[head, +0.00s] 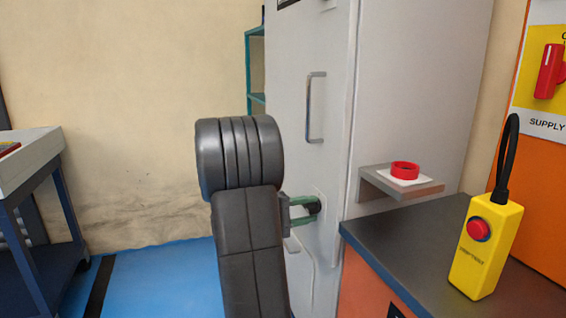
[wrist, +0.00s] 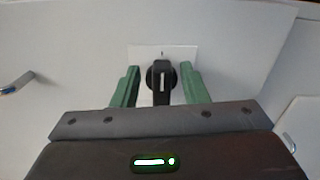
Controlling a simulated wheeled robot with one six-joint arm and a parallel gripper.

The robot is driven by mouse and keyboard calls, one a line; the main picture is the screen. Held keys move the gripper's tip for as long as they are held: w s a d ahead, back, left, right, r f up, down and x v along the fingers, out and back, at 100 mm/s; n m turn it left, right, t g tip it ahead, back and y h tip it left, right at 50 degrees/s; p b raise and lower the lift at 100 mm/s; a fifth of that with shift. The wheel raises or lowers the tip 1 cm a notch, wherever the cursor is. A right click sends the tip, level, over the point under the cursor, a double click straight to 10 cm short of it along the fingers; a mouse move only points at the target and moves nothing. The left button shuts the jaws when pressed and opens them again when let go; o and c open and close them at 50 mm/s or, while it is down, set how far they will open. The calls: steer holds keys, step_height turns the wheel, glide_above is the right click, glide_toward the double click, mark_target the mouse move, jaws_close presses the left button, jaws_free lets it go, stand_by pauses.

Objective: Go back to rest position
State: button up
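My gripper (head: 306,203) has green fingers and is at the grey cabinet's door (head: 318,165). In the wrist view the fingers stand open on both sides of a black rotary knob (wrist: 154,76), with a small gap on each side. The knob sits on a white plate (wrist: 137,53), and its handle with a pale line points upright, toward a small mark on the plate. In the head view the knob is partly hidden by the fingers. My dark arm rises in front of the cabinet in the head view.
A door handle (head: 310,108) is above my gripper. Right of it are a shelf (head: 425,188) with a red ring (head: 405,170), a dark-topped counter (head: 400,240) and a yellow pendant (head: 487,255) with a red button. A blue bench (head: 35,215) stands left; blue floor (head: 160,285) between is clear.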

steer(key=shift+w+r+n+p, duration=0.1)
steer(key=shift+r+n+p, duration=0.15)
steer(key=shift+n+p, duration=1.05)
steer(key=shift+r+n+p, duration=0.25)
steer(key=shift+n+p, duration=0.35)
steer(key=shift+p, duration=1.35)
steer(key=shift+n+p, duration=0.5)
steer(key=shift+p, duration=0.3)
steer(key=shift+f, duration=0.1)
